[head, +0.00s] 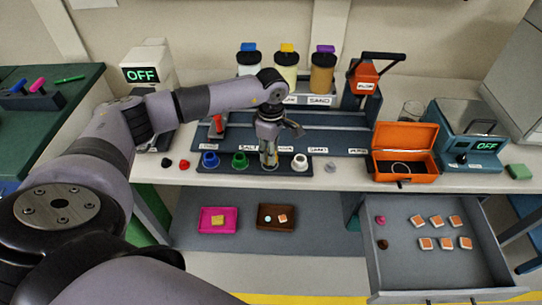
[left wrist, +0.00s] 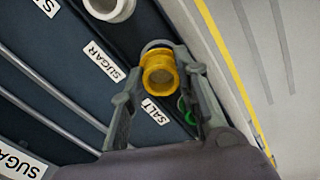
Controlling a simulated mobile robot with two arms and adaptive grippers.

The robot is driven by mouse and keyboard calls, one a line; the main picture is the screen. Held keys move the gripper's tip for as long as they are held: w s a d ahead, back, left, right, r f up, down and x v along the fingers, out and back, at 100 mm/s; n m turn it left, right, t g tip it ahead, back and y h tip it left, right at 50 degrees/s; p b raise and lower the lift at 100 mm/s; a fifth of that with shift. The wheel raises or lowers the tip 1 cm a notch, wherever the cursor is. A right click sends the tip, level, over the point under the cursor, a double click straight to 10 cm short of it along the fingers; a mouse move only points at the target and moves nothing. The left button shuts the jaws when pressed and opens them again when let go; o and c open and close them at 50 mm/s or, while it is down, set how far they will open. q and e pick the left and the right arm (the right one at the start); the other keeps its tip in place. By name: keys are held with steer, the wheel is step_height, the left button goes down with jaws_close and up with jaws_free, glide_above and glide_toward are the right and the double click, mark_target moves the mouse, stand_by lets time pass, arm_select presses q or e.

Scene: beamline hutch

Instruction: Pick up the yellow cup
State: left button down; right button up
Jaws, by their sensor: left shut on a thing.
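The yellow cup (left wrist: 159,74) is between the two fingers of my left gripper (left wrist: 160,72) in the left wrist view. The fingers are shut on it, one on each side, and its round open mouth shows. In the head view my left gripper (head: 268,158) points down over the row of cups at the table's front edge, between the green cup and the white cup. The yellow cup cannot be made out clearly there, behind the fingers. I cannot tell whether it is lifted clear of its place. My right gripper is not in view.
A blue cup (head: 210,159), a green cup (head: 240,160) and a white cup (head: 300,162) stand in the row. An orange open box (head: 405,178) is to the right. Lidded jars (head: 285,66) stand behind. An open drawer (head: 436,288) juts out at lower right.

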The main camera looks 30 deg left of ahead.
arm_select(q)
step_height(320, 180, up, 18)
steer(key=b, duration=0.3)
steer(key=shift+b, duration=0.35)
steer(key=shift+f, duration=0.15)
